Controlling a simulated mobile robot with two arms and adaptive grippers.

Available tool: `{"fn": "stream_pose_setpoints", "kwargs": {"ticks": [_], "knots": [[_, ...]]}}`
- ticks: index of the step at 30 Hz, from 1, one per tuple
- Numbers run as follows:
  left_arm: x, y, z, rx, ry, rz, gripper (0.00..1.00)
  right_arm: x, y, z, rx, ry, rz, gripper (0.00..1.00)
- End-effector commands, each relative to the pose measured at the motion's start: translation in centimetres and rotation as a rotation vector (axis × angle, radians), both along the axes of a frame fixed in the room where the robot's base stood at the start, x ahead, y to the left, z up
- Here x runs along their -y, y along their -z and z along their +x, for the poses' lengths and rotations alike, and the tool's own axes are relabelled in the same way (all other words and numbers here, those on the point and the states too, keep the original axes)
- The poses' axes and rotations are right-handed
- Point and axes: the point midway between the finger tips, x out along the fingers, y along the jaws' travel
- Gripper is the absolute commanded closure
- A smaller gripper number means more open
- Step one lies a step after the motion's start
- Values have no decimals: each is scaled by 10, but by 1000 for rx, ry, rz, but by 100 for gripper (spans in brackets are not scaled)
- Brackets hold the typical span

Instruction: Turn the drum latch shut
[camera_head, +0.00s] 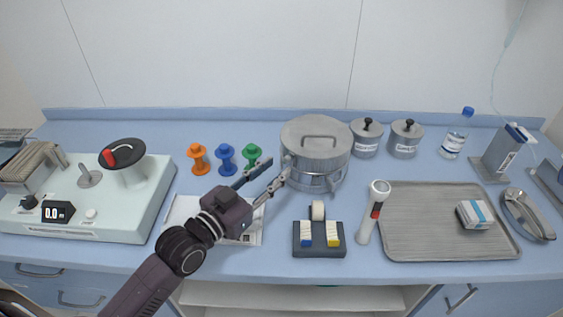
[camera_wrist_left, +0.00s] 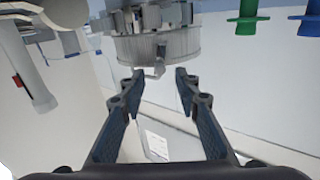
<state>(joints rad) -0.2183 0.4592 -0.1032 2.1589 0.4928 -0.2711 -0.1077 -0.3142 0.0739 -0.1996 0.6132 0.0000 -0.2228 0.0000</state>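The metal drum (camera_head: 315,160) stands at the back middle of the blue counter, its lid with a bar handle on top. It also shows at the top of the left wrist view (camera_wrist_left: 160,45). A small metal latch piece (camera_wrist_left: 156,70) sticks out from the drum's side there, just beyond my fingertips; whether it is turned open or shut I cannot tell. My left gripper (camera_head: 276,173) is open and empty, its fingers pointing at the drum's left front side. In the left wrist view its spread fingertips (camera_wrist_left: 159,80) are on either side of the latch piece, apparently not touching it. My right gripper is not in view.
Orange, blue and green stands (camera_head: 225,157) are left of the drum. A white device (camera_head: 130,205) fills the far left. A tape holder (camera_head: 319,240), a flashlight (camera_head: 373,212) and a metal tray (camera_head: 435,240) lie to the right. Lidded canisters (camera_head: 366,138) stand behind right. A paper sheet (camera_head: 180,213) lies under my arm.

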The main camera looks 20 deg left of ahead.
Motion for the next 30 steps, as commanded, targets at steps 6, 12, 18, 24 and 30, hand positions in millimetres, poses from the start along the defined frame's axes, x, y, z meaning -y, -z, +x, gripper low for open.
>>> {"fn": "stream_pose_setpoints", "kwargs": {"ticks": [6,12,18,24,30], "knots": [[9,-1,23,0,1,0,70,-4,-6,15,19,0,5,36],[12,0,29,-1,2,1,70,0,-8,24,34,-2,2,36],[12,1,29,-2,2,2,70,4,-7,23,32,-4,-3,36],[12,1,29,-2,2,2,92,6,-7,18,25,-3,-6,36],[12,1,29,-2,2,2,100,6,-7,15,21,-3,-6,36]]}}
